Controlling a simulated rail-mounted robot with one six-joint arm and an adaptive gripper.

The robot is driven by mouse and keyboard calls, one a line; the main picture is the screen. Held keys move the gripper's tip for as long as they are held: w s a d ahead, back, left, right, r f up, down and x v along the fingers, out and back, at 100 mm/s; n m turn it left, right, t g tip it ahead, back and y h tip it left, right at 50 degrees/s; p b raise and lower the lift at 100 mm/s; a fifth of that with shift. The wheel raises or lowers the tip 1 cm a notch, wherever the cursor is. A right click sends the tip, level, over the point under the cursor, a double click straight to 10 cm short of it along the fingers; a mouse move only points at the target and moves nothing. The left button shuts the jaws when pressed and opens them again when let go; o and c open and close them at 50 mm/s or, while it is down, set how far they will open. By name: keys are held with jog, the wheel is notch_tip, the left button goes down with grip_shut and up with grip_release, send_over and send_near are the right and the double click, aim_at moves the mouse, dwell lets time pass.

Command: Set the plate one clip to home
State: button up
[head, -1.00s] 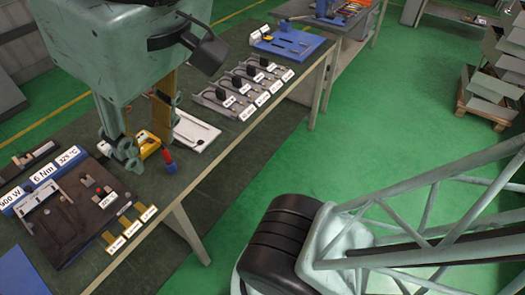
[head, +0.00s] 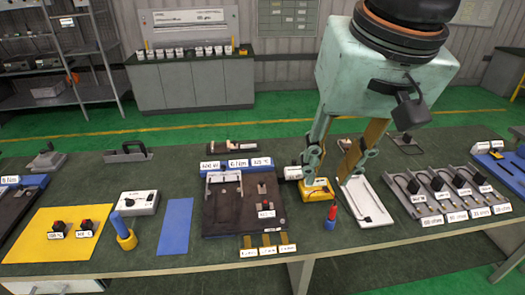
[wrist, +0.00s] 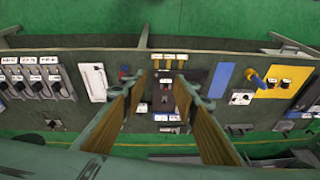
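The dark plate (head: 220,222) lies on the bench in front of three blue-backed labels, one of which reads 325 °C. It bears a pale bracket at its back left and small dark and red parts at its right. Several brass clips (head: 268,241) with white tags lie along its front edge; the tags are too small to read. The clips also show in the wrist view (wrist: 169,65), with the plate (wrist: 164,105) between my fingers. My gripper (head: 330,178) hangs right of the plate, its brass-coloured fingers apart and empty. It also shows open in the wrist view (wrist: 160,80).
A yellow block (head: 317,192), a red-and-blue piece (head: 331,213) and a white tray (head: 366,203) stand close to my fingers. A blue mat (head: 175,226) and a yellow mat (head: 35,238) lie to the left. Dark fixtures (head: 440,190) stand at the right.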

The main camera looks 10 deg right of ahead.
jog(key=w+m, duration=0.4)
jog(key=w, duration=0.9)
jog(key=m+g+p, duration=0.2)
jog(key=m+g, duration=0.1)
jog(key=m, duration=1)
send_over(262, 182)
notch_tip(262, 182, down, 30)
jog(key=shift+w, duration=0.2)
jog(key=shift+f, duration=0.1)
jog(key=shift+f, duration=6.8)
jog(key=shift+c, duration=0.8)
